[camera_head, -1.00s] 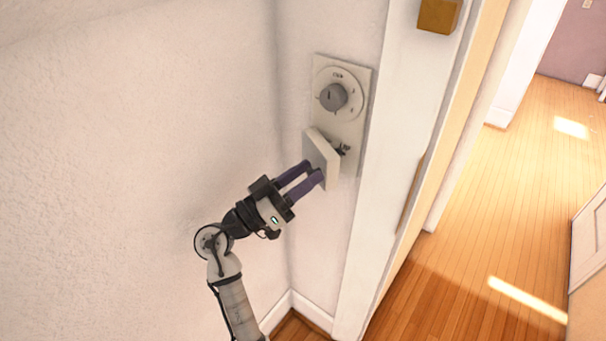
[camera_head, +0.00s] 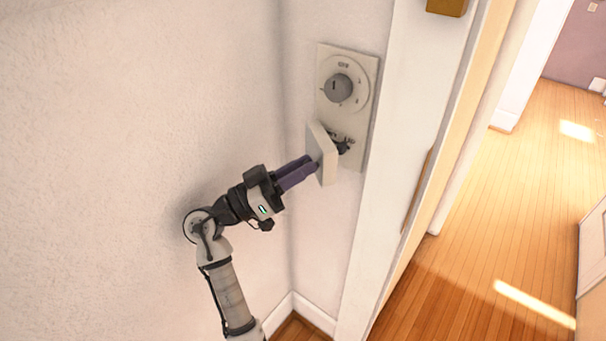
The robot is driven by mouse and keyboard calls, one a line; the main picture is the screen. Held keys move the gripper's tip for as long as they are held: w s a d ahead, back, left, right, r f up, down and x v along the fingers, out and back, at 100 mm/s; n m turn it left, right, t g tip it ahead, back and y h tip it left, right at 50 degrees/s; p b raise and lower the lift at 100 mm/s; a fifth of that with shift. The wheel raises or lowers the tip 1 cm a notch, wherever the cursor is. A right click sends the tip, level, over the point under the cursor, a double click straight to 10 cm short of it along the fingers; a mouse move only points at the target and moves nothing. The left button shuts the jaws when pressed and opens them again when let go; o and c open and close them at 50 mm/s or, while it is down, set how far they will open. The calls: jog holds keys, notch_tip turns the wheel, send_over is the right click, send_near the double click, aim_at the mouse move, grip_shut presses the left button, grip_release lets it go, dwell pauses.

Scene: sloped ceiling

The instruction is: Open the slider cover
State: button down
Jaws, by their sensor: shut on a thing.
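The slider cover (camera_head: 320,144) is a pale square flap on the lower part of a wall plate (camera_head: 364,112). It stands out at an angle from the plate, and a dark mechanism (camera_head: 344,144) shows behind its right edge. My gripper (camera_head: 313,165) reaches in from the lower left with its purple fingers close together. It is shut on the cover at its front side; the exact contact at the fingertips is hard to see.
A grey round dial (camera_head: 339,88) sits on the upper plate. A white door frame (camera_head: 395,150) stands close on the right, with a wooden floor (camera_head: 510,220) beyond. Bare white wall (camera_head: 130,130) fills the left.

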jog(key=c, duration=1.3)
grip_release()
notch_tip(320, 180, up, 20)
jog(key=shift+b, duration=0.8)
